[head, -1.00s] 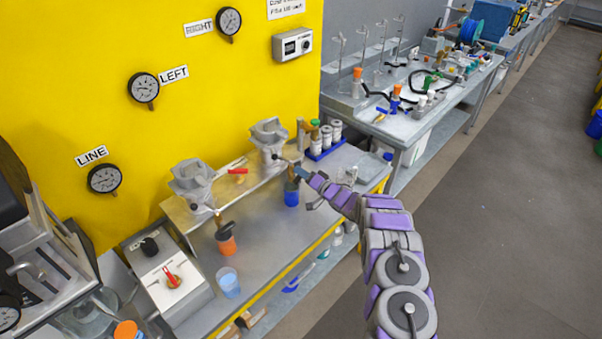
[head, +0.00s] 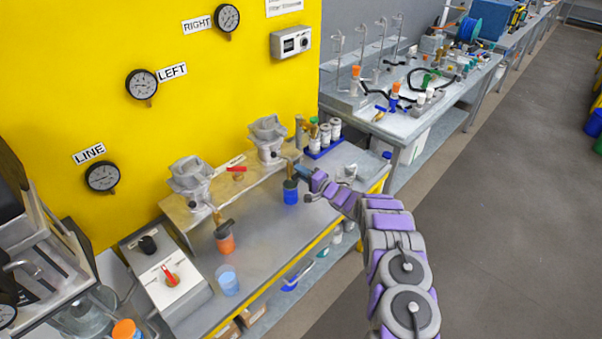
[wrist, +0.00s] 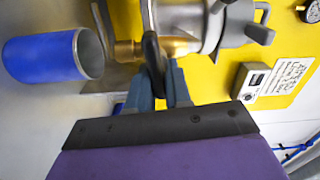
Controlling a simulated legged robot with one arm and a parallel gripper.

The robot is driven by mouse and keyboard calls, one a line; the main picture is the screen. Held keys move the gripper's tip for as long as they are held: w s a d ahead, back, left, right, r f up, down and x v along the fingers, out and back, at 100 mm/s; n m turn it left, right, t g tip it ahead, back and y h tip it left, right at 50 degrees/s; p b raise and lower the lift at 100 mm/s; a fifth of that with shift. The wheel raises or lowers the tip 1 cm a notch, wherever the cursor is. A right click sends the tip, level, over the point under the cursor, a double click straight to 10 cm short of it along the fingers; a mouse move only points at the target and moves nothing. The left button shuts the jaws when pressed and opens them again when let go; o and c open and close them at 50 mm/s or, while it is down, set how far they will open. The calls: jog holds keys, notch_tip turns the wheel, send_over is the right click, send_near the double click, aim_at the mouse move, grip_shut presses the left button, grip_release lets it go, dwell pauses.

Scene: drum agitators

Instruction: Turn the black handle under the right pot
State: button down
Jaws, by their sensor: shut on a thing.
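The right pot (head: 268,140) is a grey metal vessel on the ledge by the yellow wall. Its brass outlet (wrist: 180,47) and body show in the wrist view. The black handle (wrist: 153,60) stands on the brass fitting, between my gripper's blue-grey fingers. My gripper (head: 302,172) is at the outlet below the right pot, and it also shows in the wrist view (wrist: 160,82), shut on the black handle. The blue cup (head: 291,196) stands just below the outlet and shows left of the handle in the wrist view (wrist: 40,58). The handle's far side is partly hidden.
The left pot (head: 190,178) has its own outlet over an orange cup (head: 225,243). A clear cup (head: 228,280) stands nearer the front. A blue rack of bottles (head: 325,142) stands behind my gripper. Open floor lies to the right.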

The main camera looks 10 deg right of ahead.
jog(key=shift+d, duration=0.2)
jog(key=c, duration=1.1)
grip_release()
jog(key=shift+w+d+f, duration=0.1)
jog(key=shift+w+f, duration=0.05)
jog(key=shift+w, duration=0.05)
jog(key=shift+c, duration=0.2)
jog(key=shift+s, duration=0.1)
jog(key=shift+s, duration=0.1)
jog(key=shift+s+d, duration=0.15)
jog(key=shift+s, duration=0.1)
jog(key=p+v, duration=0.1)
jog(key=v, duration=1.5)
jog(key=shift+s+d, duration=0.2)
jog(key=shift+d, duration=0.1)
jog(key=shift+o, duration=0.3)
